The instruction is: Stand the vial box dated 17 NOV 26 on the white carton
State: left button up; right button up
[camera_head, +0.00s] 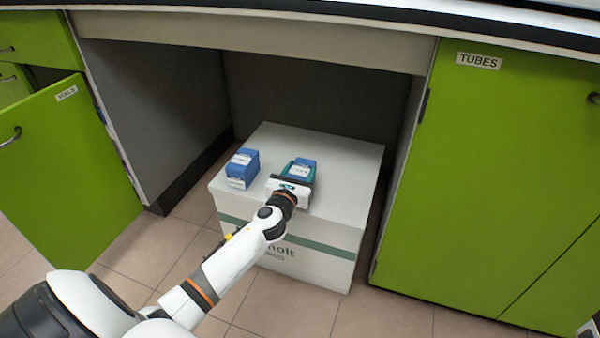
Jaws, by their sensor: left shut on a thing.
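The white carton (335,165) stands on the floor in the open bay under the counter. A blue vial box (241,168) with white labels stands on the left part of its top; its date is too small to read. My left gripper (297,180) is over the carton's top, right of that box, shut on a second blue box (302,167) with a white label. This held box is at or just above the carton top; I cannot tell if it touches. Its date cannot be read either, and its near side is hidden by the gripper. My right gripper is not in view.
A green door labelled VIALS (60,150) hangs open at the left. A green cabinet labelled TUBES (490,170) closes the right side. The counter edge (260,40) runs above the bay. The carton top is clear behind and right of the boxes.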

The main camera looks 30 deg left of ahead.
pick_arm(q)
jog(key=shift+f, duration=0.15)
jog(key=o, duration=1.1)
jog(key=shift+o, duration=0.2)
